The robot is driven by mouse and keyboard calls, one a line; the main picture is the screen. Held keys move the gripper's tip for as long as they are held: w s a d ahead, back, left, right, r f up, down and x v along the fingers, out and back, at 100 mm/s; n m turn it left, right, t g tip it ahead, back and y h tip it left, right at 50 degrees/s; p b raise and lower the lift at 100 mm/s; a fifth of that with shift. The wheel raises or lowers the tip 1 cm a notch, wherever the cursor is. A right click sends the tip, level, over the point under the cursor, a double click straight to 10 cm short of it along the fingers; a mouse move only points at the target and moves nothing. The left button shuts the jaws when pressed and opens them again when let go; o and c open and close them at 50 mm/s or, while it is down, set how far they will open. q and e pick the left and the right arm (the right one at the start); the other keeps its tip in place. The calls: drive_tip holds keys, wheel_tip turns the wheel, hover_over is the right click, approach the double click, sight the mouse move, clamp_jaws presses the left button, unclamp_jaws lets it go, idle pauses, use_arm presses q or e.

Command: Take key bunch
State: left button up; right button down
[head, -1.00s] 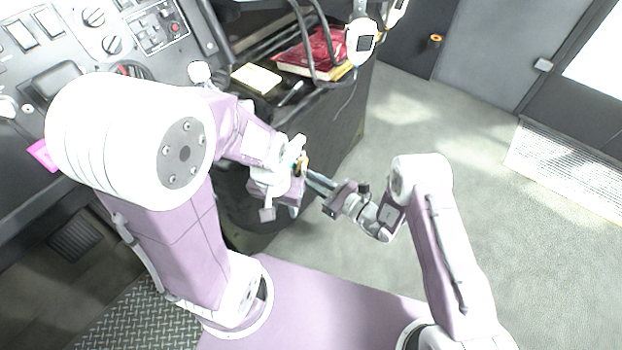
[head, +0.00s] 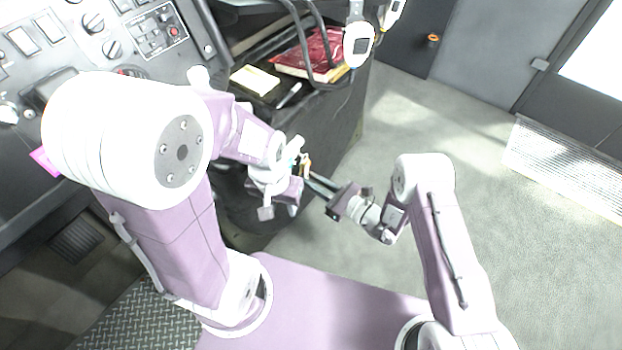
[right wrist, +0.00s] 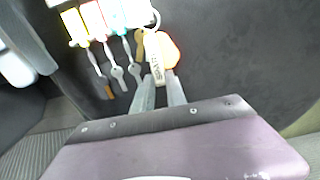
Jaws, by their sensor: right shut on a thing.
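The key bunch (right wrist: 155,66) shows in the right wrist view: a ring, a brass key, a pale lettered tag and an orange fob. My right gripper (right wrist: 162,80) has its fingers at the bunch's lower end and is shut on it. In the head view the bunch is a small tan shape (head: 306,162) at the tips of my right gripper (head: 307,176). My left gripper (head: 280,210) is just left of it and lower; its jaws are too small and turned to read.
Other keys (right wrist: 118,72) with yellow, pink and teal tags hang close left of the bunch. The dark console (head: 325,138) carries a red book (head: 318,48), a pale notepad (head: 256,79) and looped cables. The floor at right is open.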

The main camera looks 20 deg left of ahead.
sight(307, 177)
drive_tip(key=shift+s+d, duration=0.15)
drive_tip(key=shift+d, duration=0.15)
drive_tip(key=shift+p+v, duration=0.65)
drive_tip(key=shift+v, duration=1.85)
drive_tip(key=shift+p, duration=0.3)
